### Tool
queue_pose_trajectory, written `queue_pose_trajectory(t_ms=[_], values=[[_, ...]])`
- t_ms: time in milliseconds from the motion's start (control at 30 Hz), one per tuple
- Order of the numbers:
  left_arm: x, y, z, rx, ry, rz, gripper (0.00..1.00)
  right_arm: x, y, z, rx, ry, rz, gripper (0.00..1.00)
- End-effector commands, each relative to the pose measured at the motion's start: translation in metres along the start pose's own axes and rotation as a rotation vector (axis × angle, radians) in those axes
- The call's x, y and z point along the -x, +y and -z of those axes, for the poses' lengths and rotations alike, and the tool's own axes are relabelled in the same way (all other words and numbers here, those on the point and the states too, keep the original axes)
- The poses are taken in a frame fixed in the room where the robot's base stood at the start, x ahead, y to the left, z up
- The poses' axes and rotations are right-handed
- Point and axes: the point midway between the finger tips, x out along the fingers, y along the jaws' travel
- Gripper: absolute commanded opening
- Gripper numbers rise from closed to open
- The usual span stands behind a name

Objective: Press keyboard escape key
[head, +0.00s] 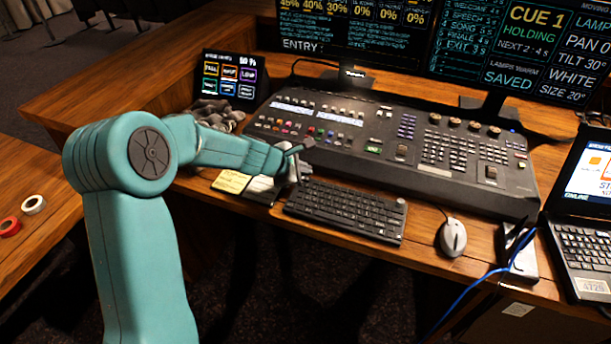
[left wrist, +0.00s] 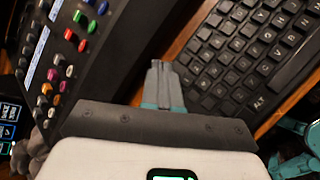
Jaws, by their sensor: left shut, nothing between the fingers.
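The black keyboard (head: 345,212) lies on the desk below the mixing console. Its upper left corner, where the escape key would sit, is close to my left gripper (head: 297,178); I cannot make out the escape key's legend. In the left wrist view the keyboard (left wrist: 245,60) fills the upper right, seen at a slant. There my left gripper (left wrist: 164,78) is shut and empty, with its fingertips beside the keyboard's edge keys. I cannot tell whether they touch a key. My right gripper is not in view.
The mixing console (head: 400,150) stands behind the keyboard. A mouse (head: 453,237) is to its right, then a laptop (head: 585,245) and a blue cable (head: 470,285). A yellow note (head: 231,181) lies left of the keyboard. A small tablet (head: 229,78) stands at the back left.

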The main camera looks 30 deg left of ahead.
Motion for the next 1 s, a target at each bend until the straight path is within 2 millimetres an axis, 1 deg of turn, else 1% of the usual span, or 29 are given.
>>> queue_pose_trajectory(t_ms=[33, 300, 400, 467, 867, 1000], values=[[0.003, 0.002, -0.002, 0.0, 0.0, 0.0, 0.0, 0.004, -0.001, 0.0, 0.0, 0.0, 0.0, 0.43], [0.002, 0.002, -0.002, -0.001, 0.0, 0.0, 0.0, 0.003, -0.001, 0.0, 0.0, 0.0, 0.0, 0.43], [0.004, 0.003, -0.003, -0.001, 0.0, 0.0, 0.0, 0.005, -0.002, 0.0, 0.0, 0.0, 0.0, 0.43], [0.007, 0.005, -0.005, -0.001, 0.0, -0.001, 0.0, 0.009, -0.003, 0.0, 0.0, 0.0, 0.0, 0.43], [0.036, 0.026, -0.026, -0.001, -0.001, 0.0, 0.0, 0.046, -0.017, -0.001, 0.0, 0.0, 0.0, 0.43], [0.038, 0.028, -0.028, 0.0, 0.0, 0.0, 0.0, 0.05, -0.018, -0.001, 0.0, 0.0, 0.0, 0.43]])
